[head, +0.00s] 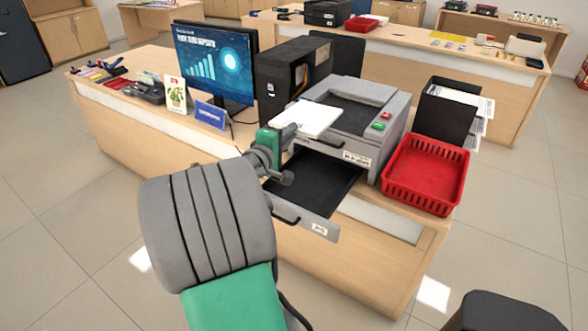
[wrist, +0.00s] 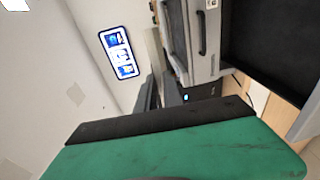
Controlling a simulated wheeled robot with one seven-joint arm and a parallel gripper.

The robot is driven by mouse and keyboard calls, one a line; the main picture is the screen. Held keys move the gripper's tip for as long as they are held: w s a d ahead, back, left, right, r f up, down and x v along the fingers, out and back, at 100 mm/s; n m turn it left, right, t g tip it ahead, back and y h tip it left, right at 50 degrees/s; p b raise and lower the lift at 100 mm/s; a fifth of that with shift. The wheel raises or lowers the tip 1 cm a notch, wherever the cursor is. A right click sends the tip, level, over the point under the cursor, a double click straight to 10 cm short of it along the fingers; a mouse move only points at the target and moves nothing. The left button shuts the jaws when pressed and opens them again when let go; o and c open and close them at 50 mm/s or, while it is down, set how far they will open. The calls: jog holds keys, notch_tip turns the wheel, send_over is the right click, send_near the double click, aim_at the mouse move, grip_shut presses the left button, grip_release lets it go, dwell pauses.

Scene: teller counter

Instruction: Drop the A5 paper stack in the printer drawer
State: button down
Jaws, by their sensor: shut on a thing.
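The white A5 paper stack (head: 314,119) is held nearly flat above the open printer drawer (head: 318,186), near the printer's front edge. My gripper (head: 292,131) is shut on the near left end of the stack; its fingertips are small and partly hidden. The drawer is pulled out, dark inside, with a label reading A5 on its front, and the visible part of its floor looks empty. The grey printer (head: 377,115) stands behind it. In the wrist view, the drawer (wrist: 270,45) shows at the right, tilted; I cannot make out the stack there.
A red basket (head: 425,174) and a black paper tray (head: 445,115) stand right of the printer. A black computer tower (head: 283,85) and a monitor (head: 213,65) stand to its left. A blue sign (head: 211,116) stands near the counter's front edge.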

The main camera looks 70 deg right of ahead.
jog(key=shift+m+g, duration=0.4)
jog(key=shift+g, duration=0.2)
jog(key=d+r, duration=0.1)
jog(key=r, duration=0.1)
jog(key=d+r, duration=0.1)
jog(key=r, duration=0.1)
jog(key=shift+s+d, duration=0.3)
notch_tip(320, 180, down, 22)
jog(key=y+b, duration=0.1)
jog(key=b, duration=1.1)
jog(key=shift+a, duration=0.15)
jog(key=c, duration=1.3)
grip_release()
jog(key=v, duration=0.7)
jog(key=shift+w+a, duration=0.1)
jog(key=shift+a, duration=0.3)
